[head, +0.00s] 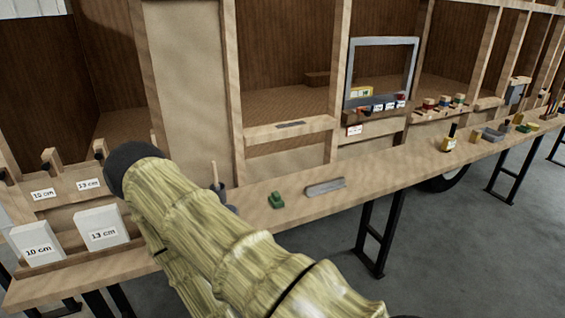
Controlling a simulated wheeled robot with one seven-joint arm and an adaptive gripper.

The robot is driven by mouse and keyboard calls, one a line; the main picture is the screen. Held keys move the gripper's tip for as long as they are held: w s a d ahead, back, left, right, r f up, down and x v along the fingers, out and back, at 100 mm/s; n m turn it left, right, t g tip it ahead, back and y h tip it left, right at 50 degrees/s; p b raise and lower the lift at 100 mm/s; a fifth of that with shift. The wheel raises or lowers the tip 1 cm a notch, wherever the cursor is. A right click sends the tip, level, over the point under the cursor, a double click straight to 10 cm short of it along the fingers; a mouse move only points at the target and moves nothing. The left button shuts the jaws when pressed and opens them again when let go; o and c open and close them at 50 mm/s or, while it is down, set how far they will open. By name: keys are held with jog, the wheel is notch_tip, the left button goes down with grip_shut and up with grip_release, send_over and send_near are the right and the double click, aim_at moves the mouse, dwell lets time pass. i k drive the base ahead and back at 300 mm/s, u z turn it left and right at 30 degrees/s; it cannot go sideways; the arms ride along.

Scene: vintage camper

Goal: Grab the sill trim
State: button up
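My arm, in a yellowish ribbed cover, crosses from the bottom middle to the left and ends in a dark rounded part. My gripper's fingers do not show. Nothing of my arm visibly touches the bar.
A small green object (277,200) lies left of the bar. A grey window frame (384,72) stands in the wall. Small items (490,135) lie on the right of the bench.

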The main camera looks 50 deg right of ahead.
aim_at(312, 191)
jog(key=z, duration=0.3)
jog(key=i, duration=1)
jog(key=z, duration=0.75)
